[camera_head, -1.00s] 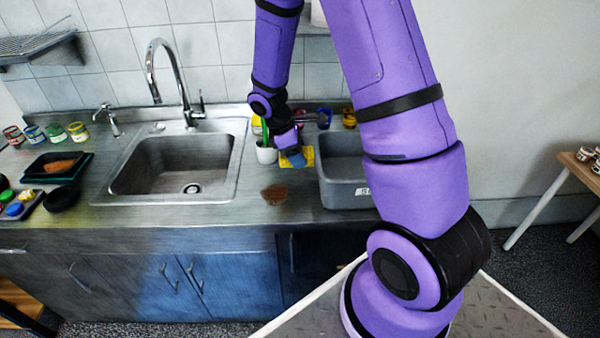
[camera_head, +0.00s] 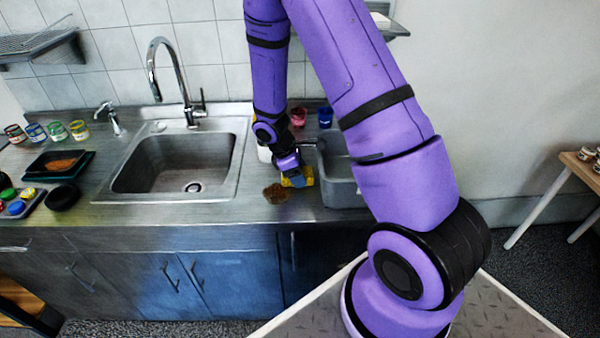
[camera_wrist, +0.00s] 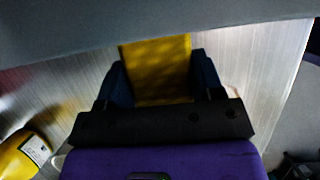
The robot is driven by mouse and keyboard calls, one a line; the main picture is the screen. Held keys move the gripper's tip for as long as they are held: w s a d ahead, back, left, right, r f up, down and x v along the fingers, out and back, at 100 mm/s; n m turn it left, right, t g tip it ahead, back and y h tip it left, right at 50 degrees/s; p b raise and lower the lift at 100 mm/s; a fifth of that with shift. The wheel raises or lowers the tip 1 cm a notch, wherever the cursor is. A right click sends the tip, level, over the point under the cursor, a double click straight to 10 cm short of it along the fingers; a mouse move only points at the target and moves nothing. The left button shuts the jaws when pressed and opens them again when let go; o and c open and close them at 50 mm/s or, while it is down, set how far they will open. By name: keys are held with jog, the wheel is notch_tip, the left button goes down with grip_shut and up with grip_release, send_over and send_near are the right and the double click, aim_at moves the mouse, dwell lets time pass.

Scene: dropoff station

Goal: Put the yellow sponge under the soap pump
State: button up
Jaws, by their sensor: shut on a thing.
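The yellow sponge (camera_head: 298,179) is low over the counter, just left of the grey bin. In the wrist view the sponge (camera_wrist: 157,65) sits between the two dark blue fingers of my gripper (camera_wrist: 158,82), which is shut on it. In the head view my gripper (camera_head: 292,173) partly hides the sponge. I cannot tell whether the sponge touches the counter. A small chrome spout that looks like the soap pump (camera_head: 112,121) stands at the back left of the sink, well to the left of my gripper.
The sink (camera_head: 235,165) and its tall faucet (camera_head: 183,85) lie between sponge and pump. The grey bin (camera_head: 341,190) is close on the right. A brown patch (camera_head: 276,193) lies left of the sponge. Several jars (camera_head: 57,132) and dark trays (camera_head: 35,172) are at the left.

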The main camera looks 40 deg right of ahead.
jog(key=shift+f, duration=0.15)
jog(key=o, duration=0.9)
